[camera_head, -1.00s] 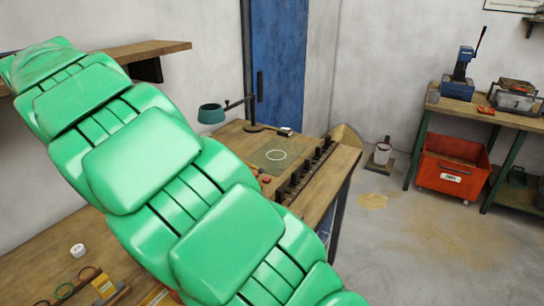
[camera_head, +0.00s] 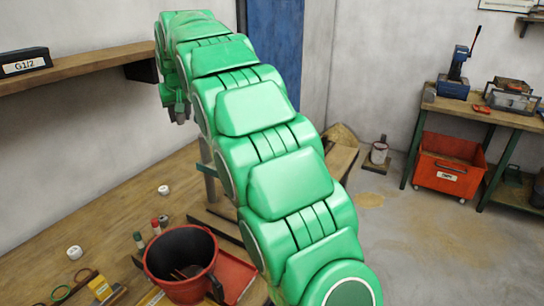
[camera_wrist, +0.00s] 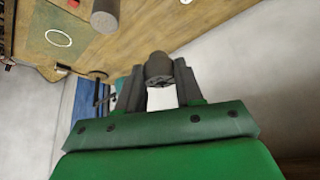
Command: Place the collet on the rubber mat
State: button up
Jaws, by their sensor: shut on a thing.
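My gripper (camera_wrist: 160,85) is shut on the collet (camera_wrist: 158,67), a small dark grey cylinder with a slotted end, in the wrist view. In the head view my gripper (camera_head: 178,108) hangs from the far end of my green arm, below the shelf; the collet is too small to make out there. The rubber mat (camera_wrist: 35,48), dark green with a white ring, lies on the wooden bench at the upper left of the wrist view, apart from the collet. My arm hides the mat in the head view.
A red bucket (camera_head: 181,262) stands on the near bench, with small bottles (camera_head: 156,226) behind it. A shelf (camera_head: 75,72) with a G1/2 box (camera_head: 25,62) runs along the left wall. A grey cylinder (camera_wrist: 105,16) stands on the wood in the wrist view.

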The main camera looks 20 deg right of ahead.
jog(key=w+d+f, duration=0.1)
jog(key=w+d, duration=0.1)
jog(key=d, duration=1.3)
jog(key=w+d, duration=0.2)
jog(key=d, duration=1.3)
notch_tip(320, 180, down, 18)
jog(key=shift+w+d+f, duration=0.25)
jog(key=shift+w+f, duration=1.5)
jog(key=shift+w, duration=0.65)
jog(key=shift+w+d+f, duration=0.25)
jog(key=shift+w+f, duration=1.45)
jog(key=shift+w, duration=0.65)
jog(key=shift+w+d+f, duration=0.25)
jog(key=shift+w+f, duration=1.5)
jog(key=shift+w, duration=0.65)
jog(key=shift+f, duration=1.35)
jog(key=shift+f, duration=0.1)
jog(key=o, duration=1.1)
